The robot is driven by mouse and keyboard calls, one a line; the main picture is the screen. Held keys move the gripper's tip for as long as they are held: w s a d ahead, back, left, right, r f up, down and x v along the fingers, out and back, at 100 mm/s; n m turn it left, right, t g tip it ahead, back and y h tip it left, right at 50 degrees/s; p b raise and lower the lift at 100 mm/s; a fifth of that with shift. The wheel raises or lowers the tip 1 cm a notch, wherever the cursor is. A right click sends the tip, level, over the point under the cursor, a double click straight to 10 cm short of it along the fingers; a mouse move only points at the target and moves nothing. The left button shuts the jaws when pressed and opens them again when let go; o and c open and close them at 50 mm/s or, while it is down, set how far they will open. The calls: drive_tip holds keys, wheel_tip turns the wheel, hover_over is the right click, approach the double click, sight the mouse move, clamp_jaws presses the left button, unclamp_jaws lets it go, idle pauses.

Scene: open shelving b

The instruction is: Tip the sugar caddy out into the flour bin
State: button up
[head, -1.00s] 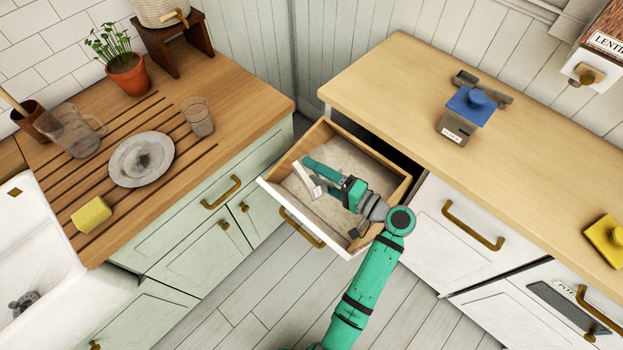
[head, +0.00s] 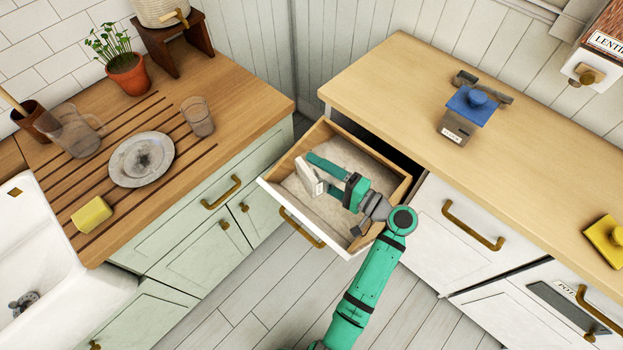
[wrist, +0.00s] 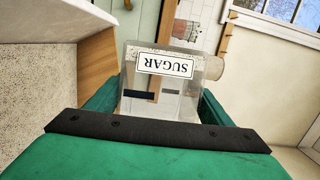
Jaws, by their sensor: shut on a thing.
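The sugar caddy (head: 307,176) is a small clear-walled box with a white label. In the wrist view the caddy (wrist: 188,92) shows its SUGAR label upside down, between my green fingers. My gripper (head: 318,173) is shut on it and holds it tilted over the flour bin (head: 372,150). The bin is a pulled-out wooden drawer with a white front, holding pale powder (head: 350,155). The caddy looks largely see-through in the wrist view; I cannot tell how much sugar is in it. No falling stream is visible.
A plate (head: 142,160), a glass (head: 198,117) and a sponge (head: 91,215) sit on the left counter. Floor shows between the cabinets.

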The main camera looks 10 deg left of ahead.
drive_tip(key=shift+w+r, duration=0.1)
idle(0.3)
drive_tip(key=shift+w+d, duration=0.1)
drive_tip(key=shift+r+m, duration=0.25)
drive_tip(key=shift+m, duration=0.25)
drive_tip(key=shift+d+r+m+y, duration=0.1)
drive_tip(key=shift+d+m+y, duration=0.2)
drive_tip(key=shift+w+a, duration=0.1)
drive_tip(key=shift+r, duration=0.1)
drive_tip(key=shift+w+d+r+m+t, duration=0.2)
drive_tip(key=shift+m+t, duration=0.1)
drive_tip(key=shift+m, duration=0.2)
